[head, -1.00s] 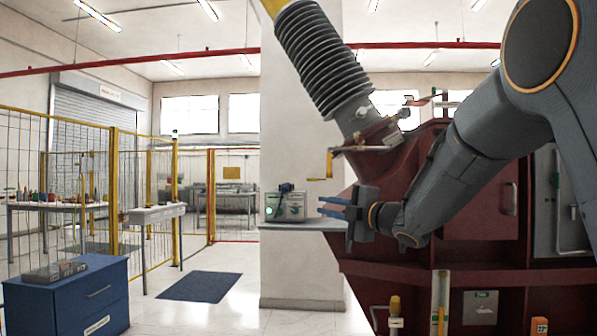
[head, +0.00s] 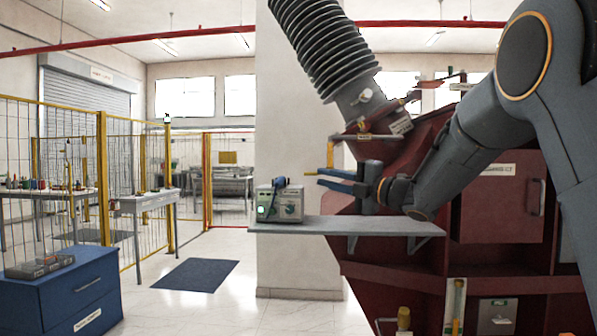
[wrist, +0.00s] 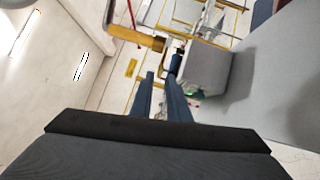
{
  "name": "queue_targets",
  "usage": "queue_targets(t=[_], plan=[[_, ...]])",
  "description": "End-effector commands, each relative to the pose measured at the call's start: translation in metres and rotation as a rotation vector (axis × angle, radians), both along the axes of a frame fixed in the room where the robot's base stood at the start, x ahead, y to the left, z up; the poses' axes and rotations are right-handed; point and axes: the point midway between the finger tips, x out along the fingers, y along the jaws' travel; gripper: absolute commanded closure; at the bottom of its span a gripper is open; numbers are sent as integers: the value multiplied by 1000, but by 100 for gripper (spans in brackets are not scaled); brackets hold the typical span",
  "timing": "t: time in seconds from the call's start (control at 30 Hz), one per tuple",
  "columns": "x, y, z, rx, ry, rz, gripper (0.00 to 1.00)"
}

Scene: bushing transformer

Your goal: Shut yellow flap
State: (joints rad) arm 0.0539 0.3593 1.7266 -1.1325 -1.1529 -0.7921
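The yellow flap (head: 331,155) shows in the head view as a narrow yellow piece hanging down below the labelled fitting at the base of the ribbed bushing. In the wrist view a yellow bar (wrist: 135,37), likely the same flap, lies ahead of the fingertips, up and to the left. My gripper (head: 319,176) is just below the flap in the head view, its blue fingers pointing left. I cannot tell whether a finger touches the flap.
A grey shelf (head: 350,227) is below my gripper, carrying a small instrument box (head: 281,204) with a green light. The dark red transformer body (head: 500,225) stands behind my arm. A blue cabinet (head: 65,290) and yellow fence are at left. The floor between has a dark mat (head: 198,275).

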Motion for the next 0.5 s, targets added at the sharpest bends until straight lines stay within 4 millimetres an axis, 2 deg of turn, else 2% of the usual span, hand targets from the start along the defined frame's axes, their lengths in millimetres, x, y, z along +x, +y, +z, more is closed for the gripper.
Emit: queue_targets(t=[0.03,0.2,0.5], plan=[[4,11,2,0,1,6,85],[22,40,6,1,2,10,85],[51,76,13,1,1,5,85]])
